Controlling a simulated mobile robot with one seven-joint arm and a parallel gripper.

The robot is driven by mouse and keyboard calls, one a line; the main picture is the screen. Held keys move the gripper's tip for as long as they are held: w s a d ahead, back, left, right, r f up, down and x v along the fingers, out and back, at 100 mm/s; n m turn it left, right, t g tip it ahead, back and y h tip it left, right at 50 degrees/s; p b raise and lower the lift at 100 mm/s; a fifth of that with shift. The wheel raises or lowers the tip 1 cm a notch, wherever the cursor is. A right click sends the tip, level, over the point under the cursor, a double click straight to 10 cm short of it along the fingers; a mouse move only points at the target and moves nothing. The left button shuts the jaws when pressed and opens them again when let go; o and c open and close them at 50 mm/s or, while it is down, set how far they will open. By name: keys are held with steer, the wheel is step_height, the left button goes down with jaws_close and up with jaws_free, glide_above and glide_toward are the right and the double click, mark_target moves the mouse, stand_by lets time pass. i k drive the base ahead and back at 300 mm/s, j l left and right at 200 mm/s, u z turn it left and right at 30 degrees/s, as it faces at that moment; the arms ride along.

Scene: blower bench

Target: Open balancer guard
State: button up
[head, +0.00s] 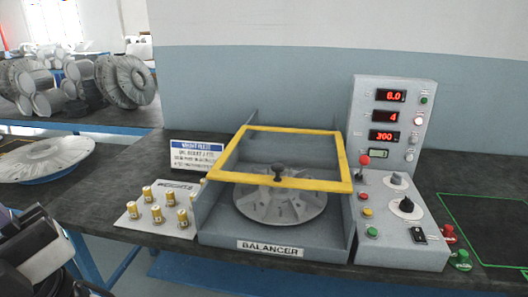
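The balancer (222,225) is a grey open-fronted box on the bench, with a "BALANCER" label on its front. Its guard (300,183) is a yellow frame with a see-through middle, lying down across the top of the box. A small black knob (278,176) sits at the middle of the guard's front bar. A grey rotor disc (268,207) lies inside, under the guard. A white and black part of my arm shows at the lower left corner, apart from the balancer. My gripper's fingertips cannot be made out there.
A control panel (386,215) with red displays and knobs stands against the balancer's right. A plate with several brass weights (158,212) and a sign (196,156) are at its left. A large disc (42,158) lies farther left. Red and green items (460,258) sit at the right.

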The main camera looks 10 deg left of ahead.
mark_target(345, 186)
steer(key=i+j, duration=0.1)
steer(key=j, duration=0.2)
steer(key=i+j, duration=0.1)
steer(key=j, duration=0.25)
steer(key=i+j, duration=0.15)
steer(key=j, duration=0.15)
steer(key=k+j+u, duration=0.25)
steer(key=j, duration=0.15)
steer(key=i+j+z, duration=0.15)
steer(key=i+z, duration=0.2)
steer(key=i, duration=0.15)
